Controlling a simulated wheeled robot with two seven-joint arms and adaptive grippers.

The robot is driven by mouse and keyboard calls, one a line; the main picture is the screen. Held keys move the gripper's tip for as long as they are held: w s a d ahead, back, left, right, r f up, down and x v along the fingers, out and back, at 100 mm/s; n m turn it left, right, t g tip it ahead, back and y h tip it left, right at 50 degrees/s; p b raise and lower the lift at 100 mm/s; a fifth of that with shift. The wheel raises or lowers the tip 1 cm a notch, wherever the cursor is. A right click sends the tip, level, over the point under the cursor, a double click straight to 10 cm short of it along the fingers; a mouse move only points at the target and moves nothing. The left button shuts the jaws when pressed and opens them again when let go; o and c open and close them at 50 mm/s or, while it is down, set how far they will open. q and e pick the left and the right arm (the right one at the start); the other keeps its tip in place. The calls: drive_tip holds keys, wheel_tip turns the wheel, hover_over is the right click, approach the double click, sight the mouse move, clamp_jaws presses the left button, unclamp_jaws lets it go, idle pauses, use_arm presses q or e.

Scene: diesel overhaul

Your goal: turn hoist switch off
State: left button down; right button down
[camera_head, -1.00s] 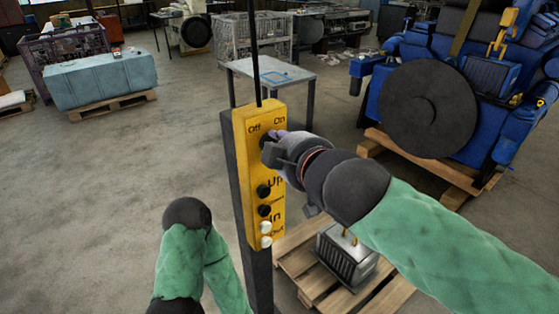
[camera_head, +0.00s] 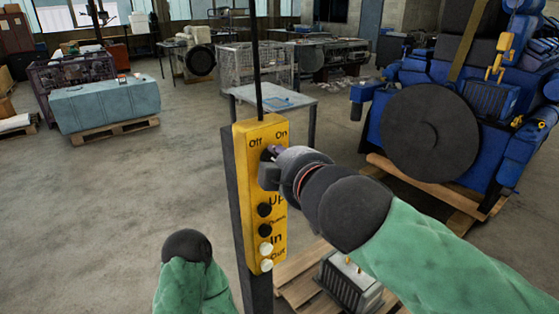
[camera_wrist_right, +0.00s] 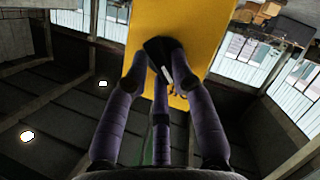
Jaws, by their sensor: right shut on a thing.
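The yellow hoist control box (camera_head: 262,225) hangs upright in the middle of the head view, with "Off" and "On" printed at its top. Below are black and white buttons marked Up, In and Out. My right gripper (camera_head: 268,153) is at the switch under these labels and hides most of it. In the right wrist view, the fingers (camera_wrist_right: 163,75) are closed around the black switch knob (camera_wrist_right: 168,62), which has a white mark on it. The yellow box face (camera_wrist_right: 200,30) is right behind the knob. My left arm shows at the bottom, but its gripper is out of view.
A dark post (camera_head: 240,215) stands behind the box, and a black cable (camera_head: 256,60) runs up from it. A small grey table (camera_head: 300,103) is behind. A blue engine (camera_head: 400,85) on a pallet stands at right. A finned metal part (camera_head: 350,285) sits on a pallet below.

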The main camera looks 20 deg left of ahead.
drive_tip(key=c, duration=1)
unclamp_jaws()
drive_tip(key=shift+f, duration=0.55)
drive_tip(key=shift+c, duration=0.2)
drive_tip(key=shift+w+r, duration=0.15)
drive_tip(key=shift+r, duration=0.15)
drive_tip(key=v, duration=1.2)
